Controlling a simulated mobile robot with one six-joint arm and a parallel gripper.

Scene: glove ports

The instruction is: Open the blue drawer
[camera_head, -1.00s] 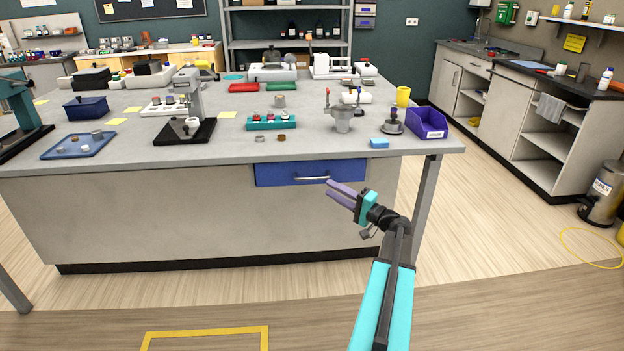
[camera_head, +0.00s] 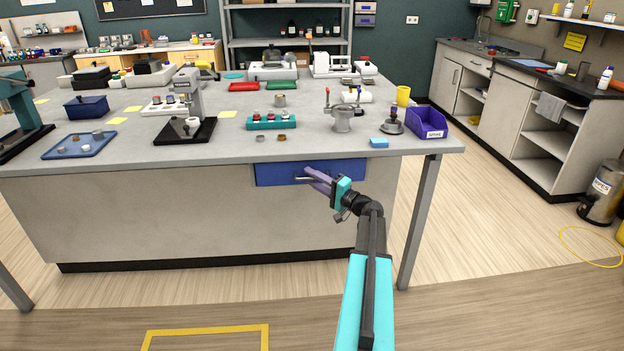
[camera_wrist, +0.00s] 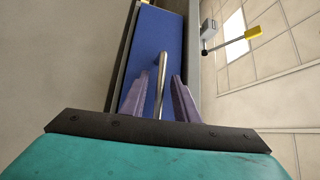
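The blue drawer (camera_head: 282,174) is set under the worktop of the grey bench and its front looks flush with the bench. It also fills the middle of the wrist view (camera_wrist: 158,34). Its metal bar handle (camera_wrist: 161,80) runs between the two purple fingers of my gripper (camera_wrist: 158,98). In the head view my gripper (camera_head: 312,179) is in front of the right half of the drawer and covers part of the handle. The fingers are open, one on each side of the handle, with gaps visible. I cannot tell whether either finger touches it.
The bench top (camera_head: 330,158) overhangs just above my gripper. Near its edge stand a blue sponge (camera_head: 379,143), a purple bin (camera_head: 427,123) and a teal rack (camera_head: 274,122). A bench leg (camera_head: 418,220) is to the right of my arm. The floor in front is clear.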

